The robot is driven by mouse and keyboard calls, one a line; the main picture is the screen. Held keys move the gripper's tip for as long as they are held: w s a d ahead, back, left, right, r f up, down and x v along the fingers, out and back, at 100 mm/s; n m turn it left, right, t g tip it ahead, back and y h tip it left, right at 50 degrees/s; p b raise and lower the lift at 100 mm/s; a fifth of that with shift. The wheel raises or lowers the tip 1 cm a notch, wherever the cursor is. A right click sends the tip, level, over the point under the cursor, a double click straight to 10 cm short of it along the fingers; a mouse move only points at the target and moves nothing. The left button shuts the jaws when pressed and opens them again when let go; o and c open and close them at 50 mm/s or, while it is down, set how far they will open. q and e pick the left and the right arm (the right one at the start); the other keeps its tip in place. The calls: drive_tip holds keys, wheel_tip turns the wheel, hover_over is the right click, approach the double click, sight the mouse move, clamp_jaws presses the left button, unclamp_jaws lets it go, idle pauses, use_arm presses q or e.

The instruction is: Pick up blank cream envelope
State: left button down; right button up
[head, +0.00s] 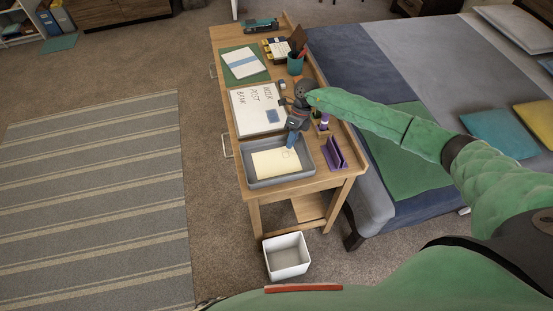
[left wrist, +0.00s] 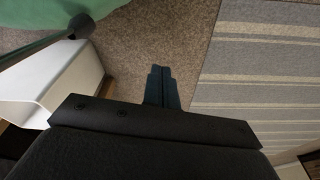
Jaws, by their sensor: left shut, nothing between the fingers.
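A cream envelope (head: 268,163) lies flat in a grey tray (head: 251,182) at the near end of the wooden desk. A small faint mark shows near its upper right part. My right gripper (head: 290,143) points down over the tray's far edge, just beyond the envelope. Its blue fingers look close together, but at this size I cannot tell whether they are open or shut. My left gripper (left wrist: 162,88) shows in the left wrist view, shut and empty above the carpet, away from the desk. It is not in the head view.
A white board with handwritten words (head: 256,101) lies beyond the tray. A purple holder (head: 335,155) stands right of it. A teal pen cup (head: 295,65) and a green mat (head: 237,72) are farther back. A white bin (head: 285,270) stands on the floor. A bed (head: 385,60) adjoins the desk.

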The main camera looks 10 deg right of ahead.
use_arm(q)
drive_tip(key=shift+s+a+f, duration=0.15)
drive_tip(key=shift+a+f, duration=0.05)
drive_tip(key=shift+f, duration=0.15)
use_arm(e)
drive_tip(key=shift+s+a+f, duration=0.1)
drive_tip(key=shift+f, duration=0.25)
drive_tip(key=shift+c, duration=0.2)
clamp_jaws()
use_arm(q)
drive_tip(key=shift+f, duration=0.1)
use_arm(e)
drive_tip(key=shift+r, duration=0.15)
